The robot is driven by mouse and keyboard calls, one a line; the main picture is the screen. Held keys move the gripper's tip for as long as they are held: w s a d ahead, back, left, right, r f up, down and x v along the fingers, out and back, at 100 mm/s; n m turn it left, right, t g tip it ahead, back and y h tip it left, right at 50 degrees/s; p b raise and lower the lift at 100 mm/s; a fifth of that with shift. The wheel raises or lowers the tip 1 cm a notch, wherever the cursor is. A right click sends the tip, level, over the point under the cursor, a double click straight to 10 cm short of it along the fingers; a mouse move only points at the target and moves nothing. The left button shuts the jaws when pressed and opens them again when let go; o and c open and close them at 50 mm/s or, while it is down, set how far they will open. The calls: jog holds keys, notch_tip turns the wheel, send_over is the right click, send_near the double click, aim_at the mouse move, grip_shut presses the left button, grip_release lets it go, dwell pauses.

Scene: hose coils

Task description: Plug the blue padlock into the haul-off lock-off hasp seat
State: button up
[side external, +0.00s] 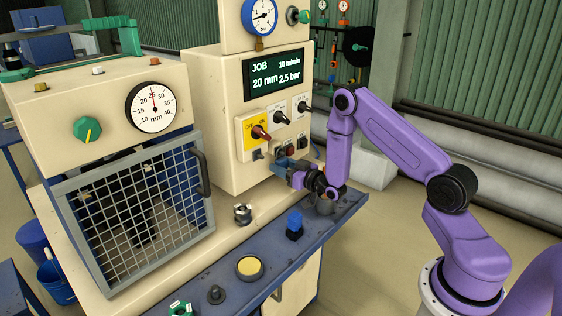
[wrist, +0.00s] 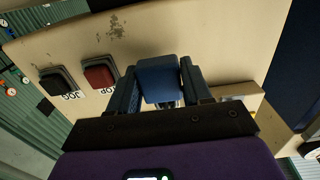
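The blue padlock (wrist: 157,80) is between the two fingers of my gripper (wrist: 158,68) in the wrist view, with a finger against each side. In the side view my gripper (side external: 284,166) is at the front face of the cream control cabinet, low down, below the buttons. The padlock is hard to separate from the fingers there. A small grey fitting (side external: 258,154) under the yellow switch plate, left of my gripper, may be the lock-off hasp seat; I cannot tell for sure. Whether the padlock touches the cabinet is not clear.
A red button (wrist: 99,75) and a black button (wrist: 58,82) sit beside the gripper. A mesh guard (side external: 140,212) stands left.

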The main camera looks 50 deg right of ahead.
jog(key=c, duration=0.4)
jog(key=shift+s, duration=0.4)
jog(key=shift+s, duration=1.4)
jog(key=shift+s, duration=0.1)
jog(key=shift+s, duration=3.1)
